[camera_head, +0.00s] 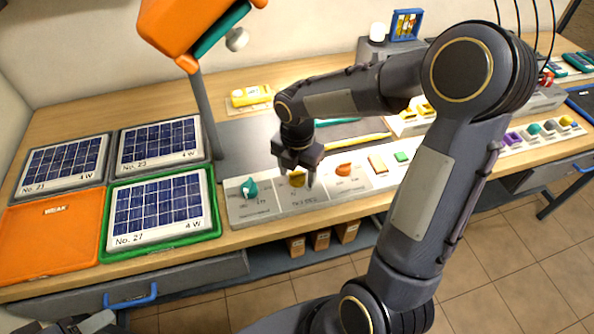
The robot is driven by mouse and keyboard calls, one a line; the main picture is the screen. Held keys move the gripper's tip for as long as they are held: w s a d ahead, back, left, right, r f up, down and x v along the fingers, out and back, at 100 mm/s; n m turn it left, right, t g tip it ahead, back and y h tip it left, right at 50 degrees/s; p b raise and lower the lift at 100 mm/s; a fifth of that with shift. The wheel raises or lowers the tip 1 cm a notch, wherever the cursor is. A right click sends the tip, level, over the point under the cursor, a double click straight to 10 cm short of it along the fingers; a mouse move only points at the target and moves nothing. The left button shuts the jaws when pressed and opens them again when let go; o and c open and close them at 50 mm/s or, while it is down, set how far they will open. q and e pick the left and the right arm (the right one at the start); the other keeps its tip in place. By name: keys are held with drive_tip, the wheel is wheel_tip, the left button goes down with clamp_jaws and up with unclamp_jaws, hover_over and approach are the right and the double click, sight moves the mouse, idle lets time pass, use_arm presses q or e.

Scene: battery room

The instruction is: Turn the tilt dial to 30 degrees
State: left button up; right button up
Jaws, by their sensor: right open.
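A long pale control panel (325,194) lies along the front of the wooden bench.
Framed solar panels (157,208) and an orange tray (48,243) fill the bench's left side. An orange lamp-like head (185,28) on a grey post (207,115) stands behind the panel's left end. A yellow pen-like rod (358,141) lies behind the dials.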

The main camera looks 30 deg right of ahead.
drive_tip(key=c, duration=1)
